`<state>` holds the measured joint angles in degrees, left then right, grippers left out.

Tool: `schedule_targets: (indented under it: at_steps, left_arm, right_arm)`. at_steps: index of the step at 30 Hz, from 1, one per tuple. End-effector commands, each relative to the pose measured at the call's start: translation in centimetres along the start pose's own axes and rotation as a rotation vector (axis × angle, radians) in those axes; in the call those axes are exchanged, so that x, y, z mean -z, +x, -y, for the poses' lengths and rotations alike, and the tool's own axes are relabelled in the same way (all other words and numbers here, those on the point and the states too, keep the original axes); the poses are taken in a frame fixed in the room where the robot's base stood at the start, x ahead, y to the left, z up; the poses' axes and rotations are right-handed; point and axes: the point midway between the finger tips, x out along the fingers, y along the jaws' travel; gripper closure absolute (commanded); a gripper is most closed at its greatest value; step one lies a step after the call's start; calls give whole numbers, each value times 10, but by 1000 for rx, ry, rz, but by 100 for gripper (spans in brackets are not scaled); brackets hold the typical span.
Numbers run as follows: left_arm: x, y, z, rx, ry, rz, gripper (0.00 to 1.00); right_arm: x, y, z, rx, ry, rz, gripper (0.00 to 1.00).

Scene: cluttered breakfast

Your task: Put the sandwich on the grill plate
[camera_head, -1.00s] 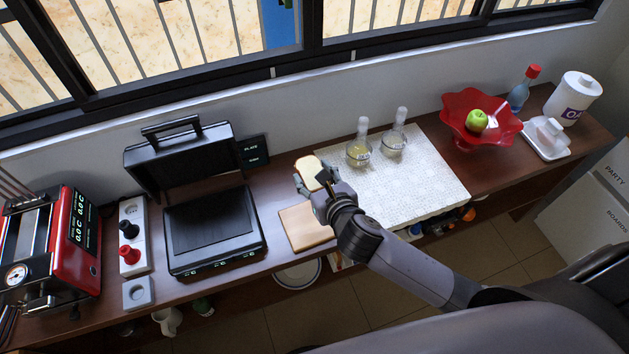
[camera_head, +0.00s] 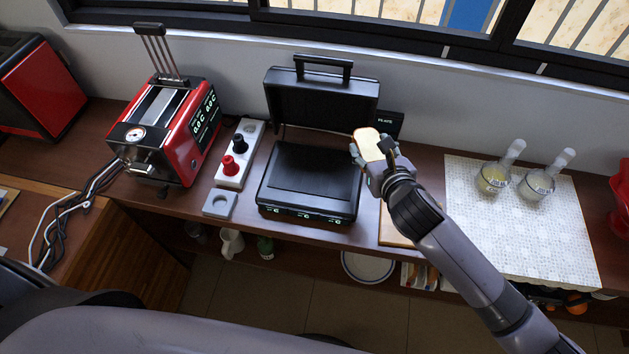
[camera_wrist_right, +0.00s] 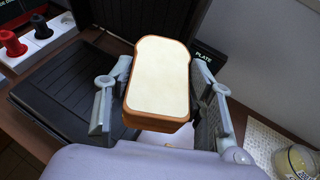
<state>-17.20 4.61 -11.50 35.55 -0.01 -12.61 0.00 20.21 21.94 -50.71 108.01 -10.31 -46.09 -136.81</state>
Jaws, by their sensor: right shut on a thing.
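The sandwich (camera_head: 368,145), a bread-slice shape with pale top and brown crust, is held in my right gripper (camera_head: 371,162) above the counter. In the right wrist view the sandwich (camera_wrist_right: 158,80) sits between the two fingers of my right gripper (camera_wrist_right: 160,95). The grill plate is the dark ribbed lower plate (camera_head: 312,174) of an open black grill, just left of the gripper. The grill plate also shows in the right wrist view (camera_wrist_right: 70,95), left of the sandwich. The grill lid (camera_head: 320,100) stands raised behind. My left gripper is not in view.
A wooden cutting board (camera_head: 393,232) lies right of the grill, partly hidden by my arm. A red toaster (camera_head: 170,130) and a panel with red and black knobs (camera_head: 238,155) are to the left. Two glass flasks (camera_head: 497,172) stand on a white mat (camera_head: 545,235) at right.

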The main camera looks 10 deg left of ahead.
Motion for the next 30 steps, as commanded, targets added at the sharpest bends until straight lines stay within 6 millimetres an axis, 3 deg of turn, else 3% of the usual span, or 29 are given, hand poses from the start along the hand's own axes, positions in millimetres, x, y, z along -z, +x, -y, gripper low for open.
schedule_targets:
  at_steps: [1,3,9,12,18,25,30]
  left_arm:
    - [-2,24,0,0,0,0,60]
    - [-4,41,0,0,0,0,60]
    - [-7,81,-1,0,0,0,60]
    - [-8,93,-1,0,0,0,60]
    - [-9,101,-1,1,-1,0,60]
    - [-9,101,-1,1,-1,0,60]
    - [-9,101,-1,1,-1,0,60]
  right_arm:
    - [5,17,-14,-43,-25,9,80]
    - [4,32,-35,-106,-52,8,80]
    - [3,63,-82,-262,-116,5,80]
    - [4,71,-95,-312,-136,3,80]
    - [7,79,-107,-359,-149,-2,80]
    - [44,94,-109,-364,-146,-5,80]
    - [58,101,-109,-364,-149,0,80]
